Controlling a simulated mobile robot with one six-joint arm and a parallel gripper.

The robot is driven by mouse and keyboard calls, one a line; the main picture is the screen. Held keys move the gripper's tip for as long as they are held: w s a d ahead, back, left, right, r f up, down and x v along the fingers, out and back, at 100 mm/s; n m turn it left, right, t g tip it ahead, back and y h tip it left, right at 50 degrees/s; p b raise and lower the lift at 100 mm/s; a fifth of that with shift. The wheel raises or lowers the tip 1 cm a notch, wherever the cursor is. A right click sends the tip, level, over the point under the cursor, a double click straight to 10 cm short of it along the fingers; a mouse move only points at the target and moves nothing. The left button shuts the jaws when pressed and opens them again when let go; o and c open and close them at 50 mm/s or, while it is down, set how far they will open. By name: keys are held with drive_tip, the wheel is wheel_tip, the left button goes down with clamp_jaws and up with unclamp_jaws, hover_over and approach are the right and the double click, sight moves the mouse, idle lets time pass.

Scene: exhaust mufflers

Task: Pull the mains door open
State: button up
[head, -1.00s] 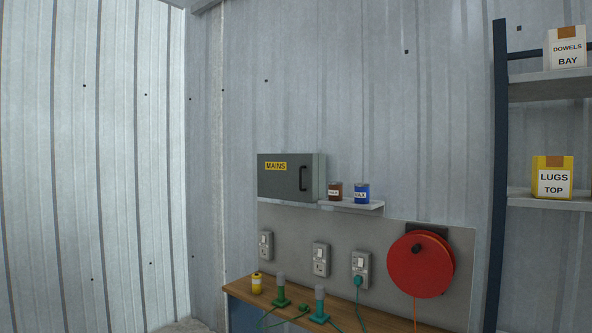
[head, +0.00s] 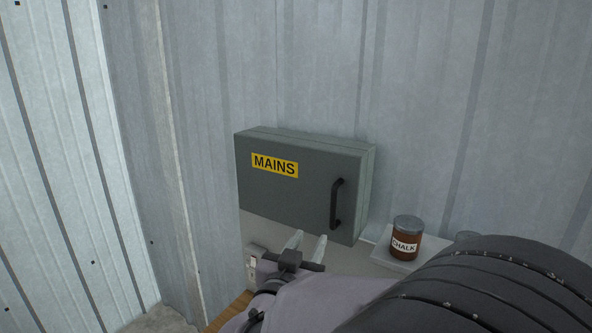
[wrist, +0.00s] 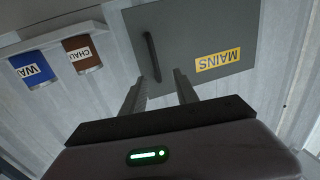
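The grey mains box (head: 300,188) hangs on the wall with its door shut. Its yellow MAINS label (head: 275,165) is at the upper left of the door. A black vertical bar handle (head: 337,204) is near the door's right edge. In the wrist view the box appears upside down, with the handle (wrist: 152,57) and the label (wrist: 217,60). My gripper (head: 307,238) is below the front of the box, left of the handle. Its two fingers (wrist: 158,86) are apart, with nothing between them. The handle is beyond the fingertips, apart from them.
A brown CHALK tin (head: 406,238) stands on a small shelf (head: 388,258) right of the box; a blue tin (wrist: 33,68) stands beside it in the wrist view. My arm covers the lower right of the head view. A socket (head: 252,262) is below the box.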

sight(333, 207)
drive_tip(key=x, duration=0.5)
drive_tip(key=p+x, duration=0.1)
drive_tip(key=x, duration=0.4)
drive_tip(key=d+p+x, duration=0.1)
drive_tip(key=x, duration=0.4)
drive_tip(key=shift+d+r, duration=0.15)
drive_tip(key=shift+r, duration=0.2)
drive_tip(key=shift+s, duration=0.1)
clamp_jaws()
idle(0.4)
